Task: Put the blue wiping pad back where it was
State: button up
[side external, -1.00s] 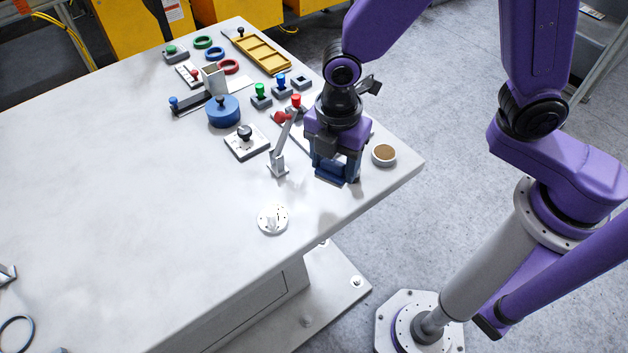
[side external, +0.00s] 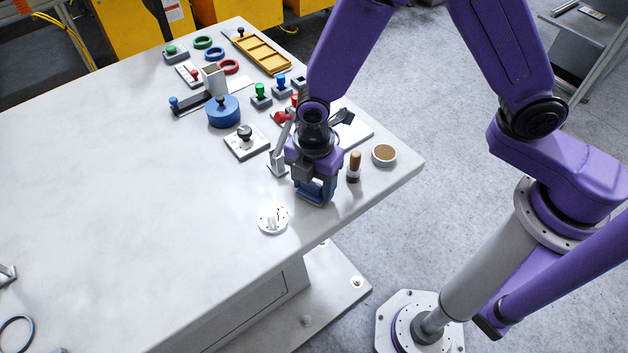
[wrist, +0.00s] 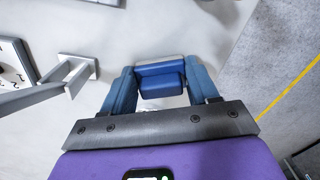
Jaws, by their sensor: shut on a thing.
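The blue wiping pad (wrist: 161,82) is a small blue block between my gripper's fingers in the wrist view. My gripper (side external: 316,196) is shut on it, low near the front edge of the table. In the side view the fingers and the pad are hard to tell apart. I cannot tell whether the pad touches the table.
A grey lever stand (side external: 277,160) is just left of my gripper, and a white round plate (side external: 273,219) lies to its lower left. A brown-handled tool (side external: 354,167) and a round dish (side external: 384,155) stand to the right. The left half of the table (side external: 110,210) is largely clear.

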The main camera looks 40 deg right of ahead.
jog(key=o, duration=1)
jog(key=shift+f, duration=0.15)
notch_tip(320, 180, up, 12)
jog(key=shift+r, duration=0.2)
jog(key=s+d+r+m, duration=0.1)
jog(key=s+d+m, duration=0.2)
jog(key=s+d, duration=0.3)
jog(key=s+d+r+m, duration=0.2)
jog(key=s+d+m, duration=0.1)
jog(key=s+d, duration=0.3)
jog(key=s+d+r+m, duration=0.2)
jog(key=s+d+m, duration=0.2)
jog(key=d, duration=0.5)
jog(key=shift+s+r, duration=0.15)
jog(key=shift+s, duration=0.75)
